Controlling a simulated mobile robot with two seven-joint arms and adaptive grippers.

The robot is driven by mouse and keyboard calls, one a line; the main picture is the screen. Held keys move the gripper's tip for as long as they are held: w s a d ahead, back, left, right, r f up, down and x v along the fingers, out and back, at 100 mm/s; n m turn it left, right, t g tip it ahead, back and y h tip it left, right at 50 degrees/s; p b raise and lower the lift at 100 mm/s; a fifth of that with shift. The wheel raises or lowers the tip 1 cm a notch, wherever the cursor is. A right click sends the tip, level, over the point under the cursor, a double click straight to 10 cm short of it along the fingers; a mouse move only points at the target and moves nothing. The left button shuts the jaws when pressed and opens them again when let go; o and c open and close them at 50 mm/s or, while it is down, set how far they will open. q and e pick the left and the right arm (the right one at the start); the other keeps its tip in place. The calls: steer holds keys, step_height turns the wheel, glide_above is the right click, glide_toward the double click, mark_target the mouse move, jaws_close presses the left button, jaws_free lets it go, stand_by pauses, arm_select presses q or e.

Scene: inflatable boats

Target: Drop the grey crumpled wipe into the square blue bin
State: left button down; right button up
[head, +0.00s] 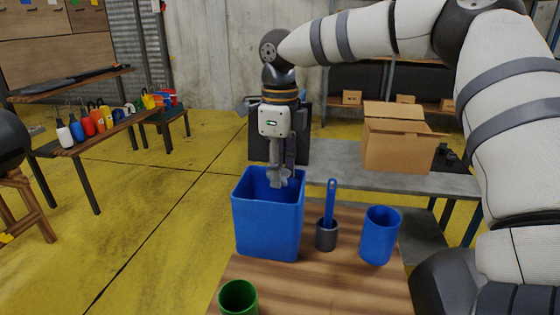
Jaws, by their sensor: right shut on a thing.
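The square blue bin (268,225) stands upright on the wooden striped table, with its opening facing up. My right gripper (279,178) points down over the bin's opening, its fingertips at about the height of the far rim in the picture. It is shut on a small grey thing, which looks like the crumpled wipe (279,182). The wipe is small and blends with the grey fingers, so its outline is hard to tell. The bin's floor is hidden by its front wall. My left gripper is not in view.
Right of the bin stand a dark grey cup (326,238) holding a blue-handled tool and a round blue container (380,235). A green cup (238,298) is at the front edge. An open cardboard box (396,145) sits on the grey bench behind.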

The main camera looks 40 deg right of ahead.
steer(key=o, duration=0.8)
step_height(320, 180, up, 12)
steer(key=shift+r, duration=0.1)
